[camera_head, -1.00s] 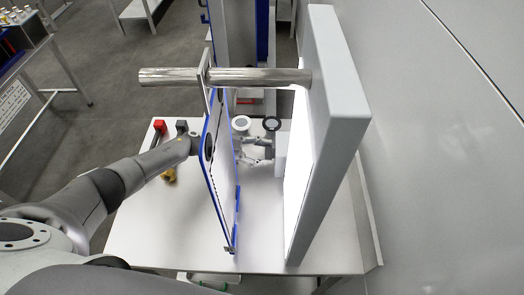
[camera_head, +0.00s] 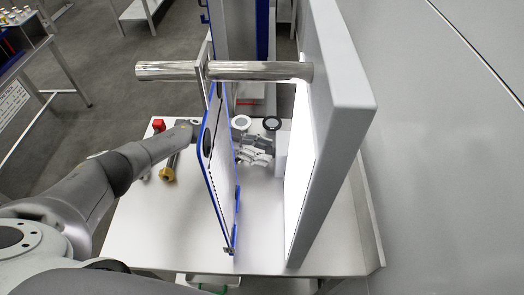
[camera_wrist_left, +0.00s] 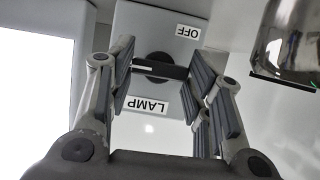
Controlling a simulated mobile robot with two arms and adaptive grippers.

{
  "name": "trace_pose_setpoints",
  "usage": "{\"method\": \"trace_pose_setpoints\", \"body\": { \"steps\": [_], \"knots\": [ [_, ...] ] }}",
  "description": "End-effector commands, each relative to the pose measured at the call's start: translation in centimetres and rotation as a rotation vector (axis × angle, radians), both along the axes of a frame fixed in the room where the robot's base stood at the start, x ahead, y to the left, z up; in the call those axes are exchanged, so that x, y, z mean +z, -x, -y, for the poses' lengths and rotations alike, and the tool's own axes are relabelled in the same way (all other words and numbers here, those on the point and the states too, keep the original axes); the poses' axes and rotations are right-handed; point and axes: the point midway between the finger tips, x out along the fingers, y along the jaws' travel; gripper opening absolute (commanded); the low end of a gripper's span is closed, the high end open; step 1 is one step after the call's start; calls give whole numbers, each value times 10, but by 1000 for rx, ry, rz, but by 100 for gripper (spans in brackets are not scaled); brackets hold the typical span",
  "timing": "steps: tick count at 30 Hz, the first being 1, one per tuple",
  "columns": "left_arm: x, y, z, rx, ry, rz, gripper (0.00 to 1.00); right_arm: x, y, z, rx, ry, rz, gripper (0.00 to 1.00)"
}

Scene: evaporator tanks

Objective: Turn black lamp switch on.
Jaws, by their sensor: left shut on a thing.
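The black lamp switch (camera_wrist_left: 160,67) is a round knob with a bar grip, on a light grey box with upside-down "LAMP" and "OFF" labels in the left wrist view. A white line shows on the left part of its bar. My left gripper (camera_wrist_left: 162,72) has one finger at each end of the bar and is shut on it. In the head view my left gripper (camera_head: 257,151) reaches past the blue-edged panel to the small box (camera_head: 281,155); the switch itself is hidden there. My right gripper is not in view.
The blue-edged panel (camera_head: 221,175) stands upright left of my gripper. A thick grey panel with a bright white face (camera_head: 298,175) stands right. A shiny metal cylinder (camera_head: 255,71) spans above. Red-handled and yellow valves (camera_head: 167,174) are on the left of the white table (camera_head: 150,235).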

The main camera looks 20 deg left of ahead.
Motion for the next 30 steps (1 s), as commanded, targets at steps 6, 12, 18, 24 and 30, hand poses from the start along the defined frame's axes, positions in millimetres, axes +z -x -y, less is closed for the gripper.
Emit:
{"method": "trace_pose_setpoints", "body": {
  "steps": [6, 12, 18, 24, 30],
  "knots": [
    [0, 0, 0, 1, 0, -3, 22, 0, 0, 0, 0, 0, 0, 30],
    [0, 0, 0, 0, 0, -1, 68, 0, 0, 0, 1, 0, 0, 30],
    [0, 0, 0, 0, 0, 0, 68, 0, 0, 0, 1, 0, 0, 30],
    [2, 1, -6, 2, -1, 0, 68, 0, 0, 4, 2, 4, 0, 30],
    [15, 10, -37, 1, -3, 1, 68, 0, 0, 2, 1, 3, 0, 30]
  ]
}}
